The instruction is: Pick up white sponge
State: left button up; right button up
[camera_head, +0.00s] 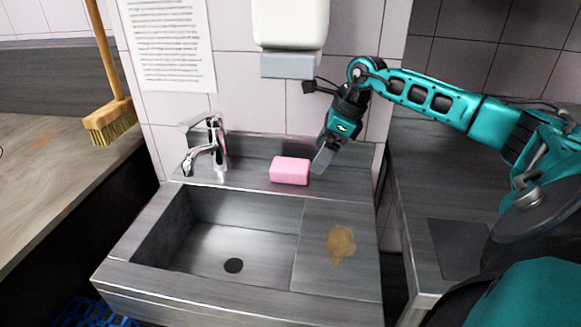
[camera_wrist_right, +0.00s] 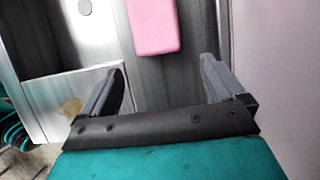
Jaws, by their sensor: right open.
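A pink, block-shaped sponge (camera_head: 290,171) lies on the back ledge of the steel sink (camera_head: 150,278), right of the tap. No white sponge shows. My right gripper (camera_head: 322,162) is just right of the pink sponge and points down toward the ledge. In the right wrist view the pink sponge (camera_wrist_right: 153,25) is ahead of the open fingers (camera_wrist_right: 163,72), with nothing between them. The fingers look apart from the sponge. My left gripper is not in view.
A chrome tap (camera_head: 218,155) stands left of the sponge. A white dispenser (camera_head: 290,25) hangs on the wall above. A brown stain (camera_head: 340,243) marks the drainboard. A broom (camera_head: 110,122) leans at the left. The sink basin is empty.

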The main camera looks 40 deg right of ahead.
aim_at(291, 164)
jog(key=w+a, duration=0.1)
jog(key=w, duration=0.1)
jog(key=w+a+p, duration=0.1)
jog(key=w+a, duration=0.1)
jog(key=shift+a, duration=0.15)
jog(key=x, duration=0.5)
jog(key=shift+f, duration=0.25)
dwell(0.4)
jog(key=c, duration=1)
